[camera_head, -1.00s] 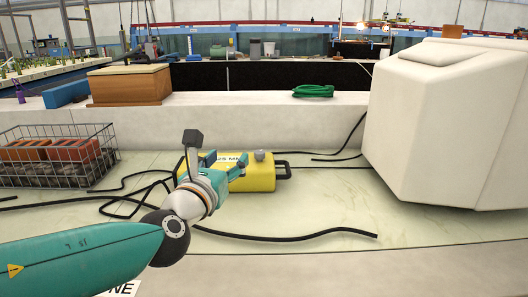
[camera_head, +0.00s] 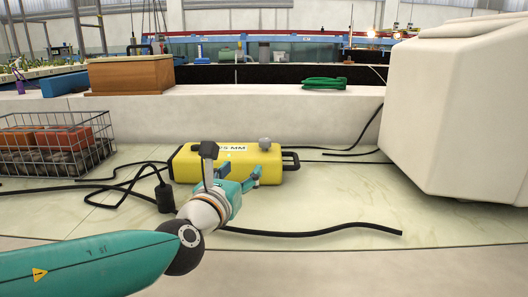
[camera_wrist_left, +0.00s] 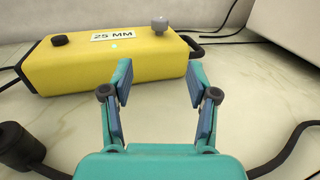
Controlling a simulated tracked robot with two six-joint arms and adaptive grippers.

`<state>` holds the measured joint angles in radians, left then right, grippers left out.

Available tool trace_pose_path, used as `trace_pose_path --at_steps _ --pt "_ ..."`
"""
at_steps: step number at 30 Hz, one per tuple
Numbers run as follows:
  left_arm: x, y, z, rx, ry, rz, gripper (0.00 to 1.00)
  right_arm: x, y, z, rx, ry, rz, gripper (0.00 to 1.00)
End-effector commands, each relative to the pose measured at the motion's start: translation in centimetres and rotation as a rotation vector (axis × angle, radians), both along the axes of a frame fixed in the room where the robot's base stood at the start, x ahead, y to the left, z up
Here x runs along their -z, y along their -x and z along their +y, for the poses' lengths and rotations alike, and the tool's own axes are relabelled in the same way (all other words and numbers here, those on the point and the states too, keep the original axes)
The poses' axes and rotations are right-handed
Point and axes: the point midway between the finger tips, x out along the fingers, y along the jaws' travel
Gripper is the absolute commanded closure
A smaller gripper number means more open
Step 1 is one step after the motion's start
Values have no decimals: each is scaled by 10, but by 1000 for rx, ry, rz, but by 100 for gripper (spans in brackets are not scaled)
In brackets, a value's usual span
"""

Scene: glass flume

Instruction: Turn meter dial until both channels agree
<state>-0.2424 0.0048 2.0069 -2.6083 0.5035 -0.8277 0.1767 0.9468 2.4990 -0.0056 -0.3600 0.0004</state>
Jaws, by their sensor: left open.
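The yellow meter box (camera_head: 215,167) lies on the pale floor, with a "25 MM" label and a small green light on it. A grey knob (camera_head: 264,143) stands on its top near the right end; it also shows in the left wrist view (camera_wrist_left: 159,24). A black knob (camera_wrist_left: 60,40) sits on the left end in the wrist view. My left gripper (camera_head: 240,171) is in front of the box. The wrist view shows its fingers (camera_wrist_left: 159,82) apart and empty, short of the box and below the grey knob. My right gripper is out of view.
A black cylinder (camera_head: 165,197) on a cable stands left of my left gripper. Black cables (camera_head: 320,232) cross the floor. A wire basket of bricks (camera_head: 57,145) is at left, a large white block (camera_head: 460,110) at right. A green hose coil (camera_head: 324,83) lies on the ledge.

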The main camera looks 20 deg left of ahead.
Motion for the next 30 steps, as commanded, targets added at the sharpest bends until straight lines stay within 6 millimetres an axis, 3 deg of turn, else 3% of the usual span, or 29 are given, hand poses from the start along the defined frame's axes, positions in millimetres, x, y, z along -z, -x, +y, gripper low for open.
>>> trace_pose_path --at_steps 5,21,30 --pt "1 -24 1 -2 0 2 41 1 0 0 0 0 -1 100" --pt "-1 -134 3 -4 -1 0 41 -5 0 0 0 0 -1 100" --pt "-1 -159 4 -4 0 0 41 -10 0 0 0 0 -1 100"
